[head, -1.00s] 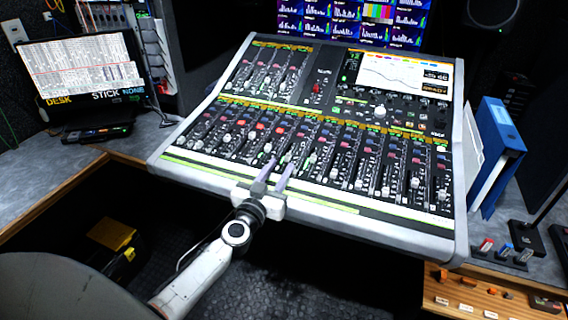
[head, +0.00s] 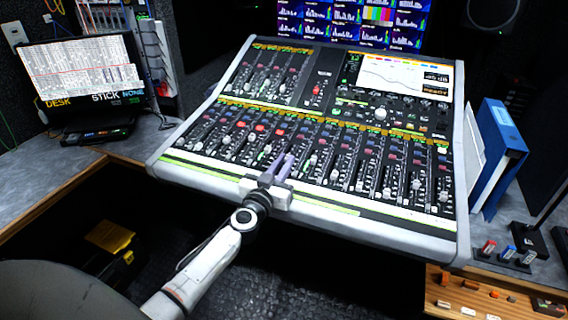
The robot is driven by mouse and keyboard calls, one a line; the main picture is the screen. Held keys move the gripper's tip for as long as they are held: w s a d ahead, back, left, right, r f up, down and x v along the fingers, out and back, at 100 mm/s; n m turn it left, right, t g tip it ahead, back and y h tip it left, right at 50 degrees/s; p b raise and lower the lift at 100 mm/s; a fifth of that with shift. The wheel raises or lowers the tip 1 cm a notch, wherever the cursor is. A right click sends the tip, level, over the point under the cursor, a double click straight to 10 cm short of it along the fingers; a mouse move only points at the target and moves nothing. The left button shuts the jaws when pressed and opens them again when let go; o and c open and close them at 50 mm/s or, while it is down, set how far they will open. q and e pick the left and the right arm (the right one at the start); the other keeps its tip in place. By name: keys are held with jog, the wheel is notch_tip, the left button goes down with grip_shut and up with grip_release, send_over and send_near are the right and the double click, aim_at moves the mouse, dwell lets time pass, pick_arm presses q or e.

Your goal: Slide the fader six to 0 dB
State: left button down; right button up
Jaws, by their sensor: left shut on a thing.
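The mixing console (head: 461,150) fills the middle of the head view, with a long row of vertical faders across its lower half. My left gripper (head: 284,160) reaches in over the console's front edge, fingers pointing up the panel. It is shut on a fader cap, which its fingers hide; by its place in the row this looks like fader six. The cap's exact height against the scale cannot be read. My right gripper is not in view.
Other fader caps stand close on both sides of my left fingers, including a pale one (head: 313,160) just to the right. A laptop (head: 80,70) is at the left, a blue binder (head: 502,150) at the right. Screens (head: 350,22) stand behind.

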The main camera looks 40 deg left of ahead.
aim_at(288, 155)
pick_arm(q)
jog(key=shift+r+x, duration=0.15)
jog(key=shift+x, duration=0.75)
jog(key=shift+r+x, duration=0.1)
jog(key=shift+x, duration=0.85)
jog(key=c, duration=1.8)
grip_release()
jog(key=shift+o, duration=0.2)
jog(key=shift+s, duration=0.1)
jog(key=p+v, duration=0.3)
jog(key=v, duration=0.6)
jog(key=shift+s+d, duration=0.15)
jog(key=shift+s, duration=0.45)
